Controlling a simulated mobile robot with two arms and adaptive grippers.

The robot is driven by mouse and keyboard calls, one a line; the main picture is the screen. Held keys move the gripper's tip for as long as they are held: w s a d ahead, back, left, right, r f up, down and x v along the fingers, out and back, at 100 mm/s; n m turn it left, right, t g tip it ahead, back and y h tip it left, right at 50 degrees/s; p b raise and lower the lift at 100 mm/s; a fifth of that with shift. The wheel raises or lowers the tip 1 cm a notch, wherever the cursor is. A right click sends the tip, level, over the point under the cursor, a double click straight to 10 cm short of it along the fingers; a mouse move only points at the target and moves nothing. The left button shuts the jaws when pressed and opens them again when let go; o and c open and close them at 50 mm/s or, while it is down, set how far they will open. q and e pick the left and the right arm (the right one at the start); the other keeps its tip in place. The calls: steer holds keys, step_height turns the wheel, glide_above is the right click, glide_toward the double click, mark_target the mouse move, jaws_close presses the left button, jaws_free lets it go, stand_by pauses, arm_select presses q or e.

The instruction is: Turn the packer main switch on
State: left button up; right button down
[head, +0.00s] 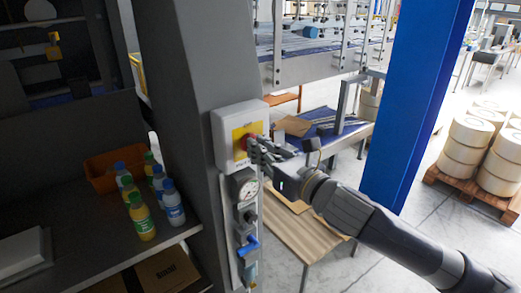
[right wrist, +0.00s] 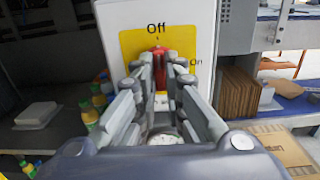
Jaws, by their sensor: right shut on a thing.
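The packer main switch is a white box (head: 226,124) with a yellow plate (right wrist: 135,46) on a dark grey column. A red knob (right wrist: 159,63) sits on the plate; it also shows in the head view (head: 247,141). The plate reads "Off" above the knob and "On" to its right. The knob stands upright, toward "Off". My right gripper (head: 256,150) reaches in from the right and is shut on the red knob, one finger on each side. My left gripper is not in view.
A pressure gauge (head: 244,186) and a blue-handled valve (head: 247,246) are on the column just below the box. Several bottles (head: 141,216) and an orange crate (head: 100,178) stand on the dark shelf at left. A blue post (head: 413,100) stands behind my right arm.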

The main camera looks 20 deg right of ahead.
steer(key=shift+a+r+m+p, duration=0.1)
steer(key=shift+m+p, duration=2.95)
steer(key=shift+m, duration=5.75)
steer(key=c, duration=2)
jaws_free()
steer(key=shift+o, duration=0.2)
steer(key=shift+w+a, duration=0.1)
